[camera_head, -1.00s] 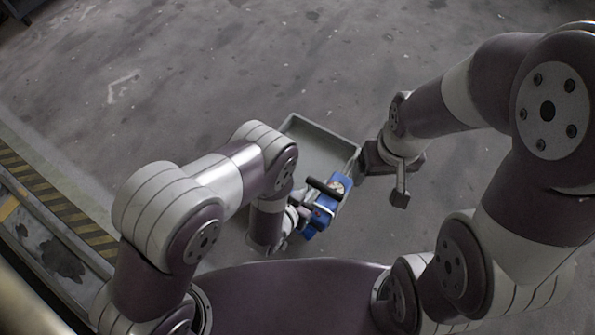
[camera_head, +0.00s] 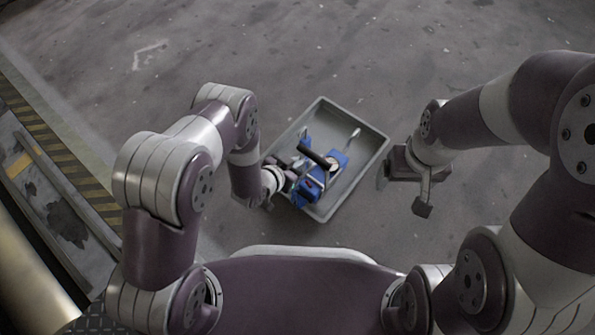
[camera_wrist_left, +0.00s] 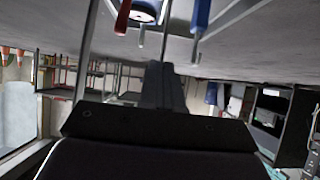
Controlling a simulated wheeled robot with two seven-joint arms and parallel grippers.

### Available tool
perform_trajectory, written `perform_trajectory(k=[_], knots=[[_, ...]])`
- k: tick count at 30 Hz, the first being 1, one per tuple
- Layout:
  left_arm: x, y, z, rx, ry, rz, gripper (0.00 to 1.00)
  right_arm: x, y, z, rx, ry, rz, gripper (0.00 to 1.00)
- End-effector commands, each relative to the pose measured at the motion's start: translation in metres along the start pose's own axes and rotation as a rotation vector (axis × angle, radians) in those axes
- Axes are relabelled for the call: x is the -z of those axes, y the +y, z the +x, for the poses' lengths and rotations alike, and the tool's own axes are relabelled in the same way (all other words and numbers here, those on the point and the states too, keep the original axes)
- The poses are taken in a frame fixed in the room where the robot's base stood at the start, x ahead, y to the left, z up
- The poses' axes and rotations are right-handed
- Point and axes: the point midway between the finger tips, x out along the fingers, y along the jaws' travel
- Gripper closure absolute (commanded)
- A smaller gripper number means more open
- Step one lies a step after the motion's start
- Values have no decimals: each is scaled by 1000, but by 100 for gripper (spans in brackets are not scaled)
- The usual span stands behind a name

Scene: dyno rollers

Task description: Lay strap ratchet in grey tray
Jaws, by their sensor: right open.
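The grey tray (camera_head: 366,170) sits on the floor in the middle of the head view. Blue pieces lie in or over it, a larger one (camera_head: 340,160) with a white round part and a smaller one (camera_head: 304,139). I cannot tell which is the strap ratchet. A dark bar crosses the larger blue piece. My left gripper (camera_head: 297,176) is at the tray's left side, against or over the blue pieces; its fingertips are not clear. The left wrist view shows red and blue handles at its top edge. My right gripper (camera_head: 404,192) is open and empty, right of the tray.
The grey floor (camera_head: 420,60) is clear behind the tray. A yellow-and-black striped edge (camera_head: 60,155) runs along the left, beside a low metal platform. A silver rod (camera_head: 355,134) lies in the tray's far right part.

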Motion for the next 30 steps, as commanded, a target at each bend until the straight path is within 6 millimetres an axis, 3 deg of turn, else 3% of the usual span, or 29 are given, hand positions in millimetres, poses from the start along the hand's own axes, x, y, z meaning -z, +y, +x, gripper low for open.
perform_trajectory(k=[1, 3, 9, 12, 21, 25, 30], knots=[[-14, 0, 10, 0, 3, 0, 100, -2, 0, 16, 0, 0, 0, 17], [-24, 0, 17, 0, 3, 0, 100, -3, 0, 26, 0, -1, 0, 17], [-21, 0, 15, 1, 4, 0, 100, -3, 0, 23, 0, 0, 0, 17], [-24, 1, 15, 0, -2, -1, 71, -3, 0, 23, 0, 0, 0, 17], [-22, 1, 13, 0, -1, -1, 71, -3, 0, 21, 0, -1, 0, 17], [-16, 0, -9, 2, -3, -3, 71, 0, 0, 1, 0, -1, 0, 17], [-14, -1, -57, 4, -4, -5, 71, 4, 0, -33, 0, 0, 0, 17]])
